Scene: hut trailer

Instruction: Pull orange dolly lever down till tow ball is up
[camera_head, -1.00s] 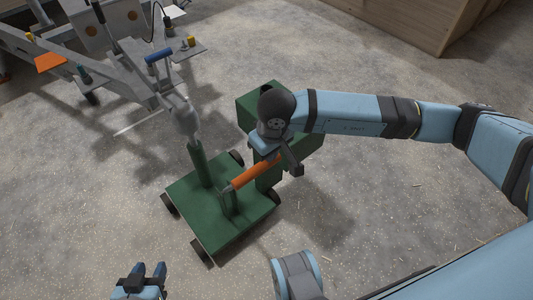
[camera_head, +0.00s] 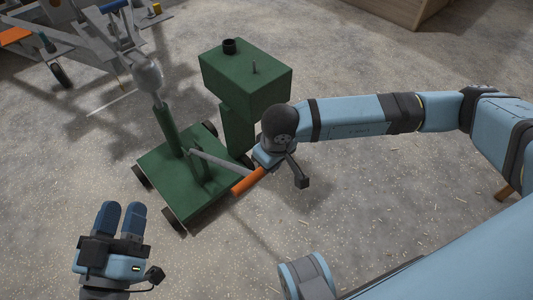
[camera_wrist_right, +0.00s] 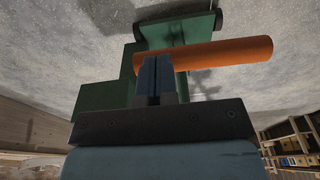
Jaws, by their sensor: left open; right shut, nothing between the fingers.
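The green dolly (camera_head: 190,185) stands on the floor with its post (camera_head: 166,125) under the trailer's grey coupling (camera_head: 147,76). The tow ball cannot be made out there. The dolly's grey lever bar (camera_head: 222,161) slopes down to the right and ends in an orange grip (camera_head: 248,182). My right gripper is shut and empty. Its fingers (camera_wrist_right: 155,64) lie across the orange grip (camera_wrist_right: 225,52) in the right wrist view; contact cannot be told. In the head view its fingers are hidden behind the wrist. My left gripper (camera_head: 119,207) is open and empty at the lower left.
A green box on a column (camera_head: 245,80) stands behind the dolly's right side. The trailer frame (camera_head: 85,42) fills the upper left. A wooden crate (camera_head: 395,8) stands at the top. The concrete floor right of the dolly is mostly clear.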

